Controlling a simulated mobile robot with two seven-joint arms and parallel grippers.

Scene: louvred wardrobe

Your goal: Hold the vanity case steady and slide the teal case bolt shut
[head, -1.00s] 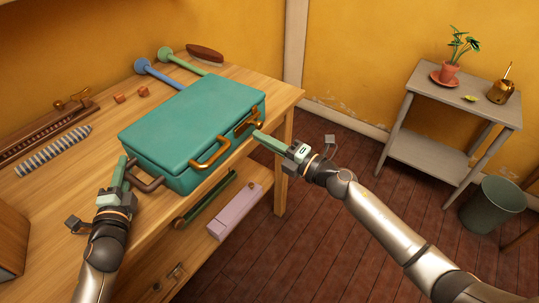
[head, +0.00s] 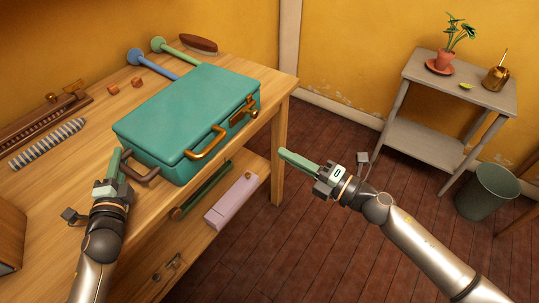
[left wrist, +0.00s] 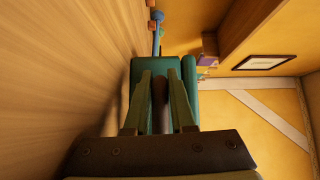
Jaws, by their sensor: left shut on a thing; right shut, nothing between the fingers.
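The teal vanity case (head: 183,113) lies on the wooden workbench, with a brass handle (head: 205,145) on its front. A brass bolt (head: 241,112) sits on the front near its right end; I cannot tell its exact position. My left gripper (head: 116,163) is shut on the dark side handle (head: 141,173) at the case's left end. In the left wrist view the handle (left wrist: 160,92) runs between the fingers, with the teal case (left wrist: 190,95) beyond. My right gripper (head: 284,156) is shut and empty, in the air to the right of the case, apart from it.
Blue (head: 135,56) and green (head: 158,44) knobbed rods, a brush (head: 198,44), small blocks (head: 137,82) and a striped roll (head: 47,144) lie on the bench. A lilac box (head: 232,201) is on the lower shelf. A grey side table (head: 440,144) and bin (head: 484,192) stand right.

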